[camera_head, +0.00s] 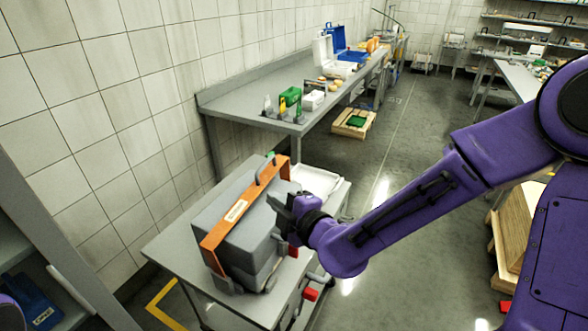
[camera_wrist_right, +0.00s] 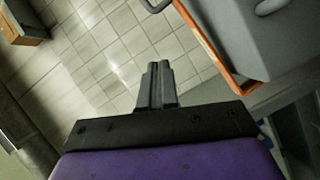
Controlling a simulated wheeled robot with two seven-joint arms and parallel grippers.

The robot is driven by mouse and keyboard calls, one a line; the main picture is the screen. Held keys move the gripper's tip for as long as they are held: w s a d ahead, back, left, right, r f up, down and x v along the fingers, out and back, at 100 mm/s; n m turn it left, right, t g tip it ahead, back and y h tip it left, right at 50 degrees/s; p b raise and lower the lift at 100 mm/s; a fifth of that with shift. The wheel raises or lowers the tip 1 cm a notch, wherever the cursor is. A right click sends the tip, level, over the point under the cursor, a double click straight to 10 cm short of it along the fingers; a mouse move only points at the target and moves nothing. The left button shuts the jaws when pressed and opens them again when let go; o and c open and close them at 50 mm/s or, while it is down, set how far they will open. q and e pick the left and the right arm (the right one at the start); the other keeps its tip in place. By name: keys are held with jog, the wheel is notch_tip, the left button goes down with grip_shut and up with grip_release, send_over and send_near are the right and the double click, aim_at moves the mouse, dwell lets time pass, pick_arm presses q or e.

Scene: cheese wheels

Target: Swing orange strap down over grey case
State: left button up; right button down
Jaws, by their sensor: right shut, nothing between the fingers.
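The grey case (camera_head: 236,236) stands on a grey cart (camera_head: 172,246) at the lower left of the head view. The orange strap (camera_head: 247,198) runs lengthwise along the case's upper part, with a pale label on it and a grey handle beside its far end. Its lower end bends down at the near side. My right gripper (camera_head: 279,203) is beside the case's right side, with shut, empty fingers. In the wrist view the right gripper (camera_wrist_right: 158,84) points at wall tiles; the orange strap (camera_wrist_right: 212,58) and grey case (camera_wrist_right: 275,35) lie to its right. Contact is unclear.
A white tray (camera_head: 316,180) lies at the cart's far end. A long grey workbench (camera_head: 250,97) with bottles and boxes stands along the tiled wall. Wooden crates (camera_head: 515,232) stand at the right. The floor between is open. A shelf with a blue bin (camera_head: 30,300) is at the lower left.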

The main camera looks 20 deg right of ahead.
jog(key=p+x, duration=0.1)
jog(key=x, duration=0.2)
jog(key=p+x, duration=0.1)
jog(key=x, duration=0.2)
jog(key=p+x, duration=0.1)
jog(key=x, duration=0.2)
jog(key=shift+w+d+r, duration=0.15)
jog(key=shift+w+d, duration=0.1)
jog(key=shift+w, duration=0.15)
jog(key=shift+w+d+f+p, duration=0.25)
jog(key=shift+w+p, duration=0.05)
jog(key=shift+w, duration=0.2)
jog(key=shift+w+d+f+p, duration=0.2)
jog(key=shift+w+d+p, duration=0.1)
jog(key=shift+w, duration=0.25)
jog(key=shift+w+d+f, duration=0.15)
jog(key=shift+w+d, duration=0.1)
jog(key=shift+w+d+f, duration=0.2)
jog(key=shift+w+d, duration=0.05)
pick_arm(q)
jog(key=r, duration=0.4)
jog(key=shift+w+r, duration=0.2)
jog(key=shift+w, duration=0.05)
pick_arm(e)
jog(key=shift+a, duration=0.1)
